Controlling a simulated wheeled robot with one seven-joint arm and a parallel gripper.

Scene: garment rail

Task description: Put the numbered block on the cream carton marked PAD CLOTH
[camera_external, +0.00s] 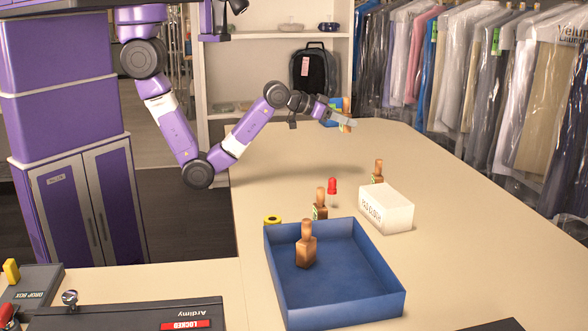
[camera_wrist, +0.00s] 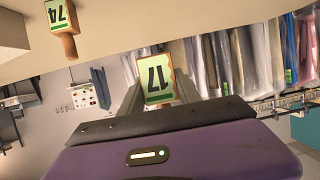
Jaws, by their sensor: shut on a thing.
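My gripper (camera_external: 345,121) is at the far end of the table, shut on a small wooden block (camera_external: 347,108). In the wrist view, this block (camera_wrist: 157,82) shows a green and white label with 17, upside down, between the fingers of my gripper (camera_wrist: 158,98). The cream carton (camera_external: 386,208) stands on the table, right of the blue tray, well nearer the external camera than my gripper. Its top looks bare; its side print is hard to read. Another block (camera_wrist: 62,20), labelled 74, shows in the wrist view's upper left.
A blue tray (camera_external: 345,312) holds a wooden block (camera_external: 306,248). Other blocks stand behind it (camera_external: 320,204) and behind the carton (camera_external: 378,172). A red-topped item (camera_external: 332,187) and yellow ring (camera_external: 272,220) are nearby. Bagged garments (camera_external: 480,90) hang along the right. The table between gripper and carton is mostly clear.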

